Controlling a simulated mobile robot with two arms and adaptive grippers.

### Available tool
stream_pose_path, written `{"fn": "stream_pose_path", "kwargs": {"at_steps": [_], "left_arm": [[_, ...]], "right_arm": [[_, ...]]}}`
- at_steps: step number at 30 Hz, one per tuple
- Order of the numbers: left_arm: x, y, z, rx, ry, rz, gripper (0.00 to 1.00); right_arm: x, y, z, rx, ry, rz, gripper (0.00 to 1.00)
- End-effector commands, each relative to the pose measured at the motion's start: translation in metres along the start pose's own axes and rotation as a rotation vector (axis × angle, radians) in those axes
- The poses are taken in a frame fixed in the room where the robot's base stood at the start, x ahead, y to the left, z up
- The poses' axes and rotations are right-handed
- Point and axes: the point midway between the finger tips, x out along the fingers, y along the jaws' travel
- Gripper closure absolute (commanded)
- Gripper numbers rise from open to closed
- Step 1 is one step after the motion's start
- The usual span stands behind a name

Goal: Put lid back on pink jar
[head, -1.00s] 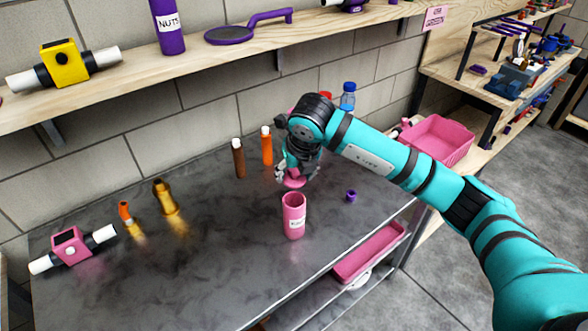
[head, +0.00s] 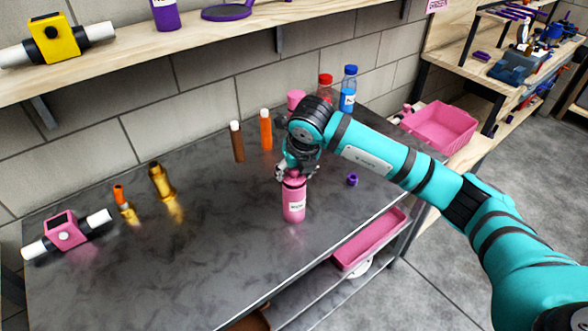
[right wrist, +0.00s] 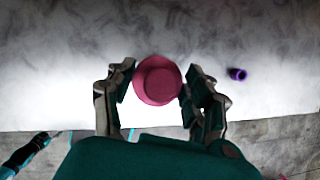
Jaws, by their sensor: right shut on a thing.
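The pink jar (head: 293,208) with a white label stands upright on the dark metal table. My right gripper (head: 294,174) is directly above its mouth, fingers pointing down. It is shut on the pink lid (right wrist: 158,80), which sits between the two fingers in the right wrist view. In the head view the lid is at the top of the jar, partly hidden by the fingers; I cannot tell whether it is fully seated. The lid hides the jar in the wrist view. What looks like my left gripper (right wrist: 48,137) shows tiny at the wrist view's lower left, its jaws unclear.
A small purple cap (head: 352,179) lies right of the jar. Brown (head: 237,142) and orange (head: 266,130) tubes stand behind it, with red (head: 325,88) and blue-capped (head: 348,88) bottles at the back. A pink bin (head: 440,128) is at right. The table's front left is clear.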

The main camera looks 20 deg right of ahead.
Motion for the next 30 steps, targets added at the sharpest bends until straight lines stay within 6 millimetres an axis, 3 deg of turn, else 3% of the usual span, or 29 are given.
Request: {"fn": "stream_pose_path", "kwargs": {"at_steps": [30], "left_arm": [[0.0044,0.0002,0.0012,0.000,-0.001,0.000,0.51]], "right_arm": [[-0.0014,0.0001,0.0013,0.000,0.000,0.000,0.69]]}}
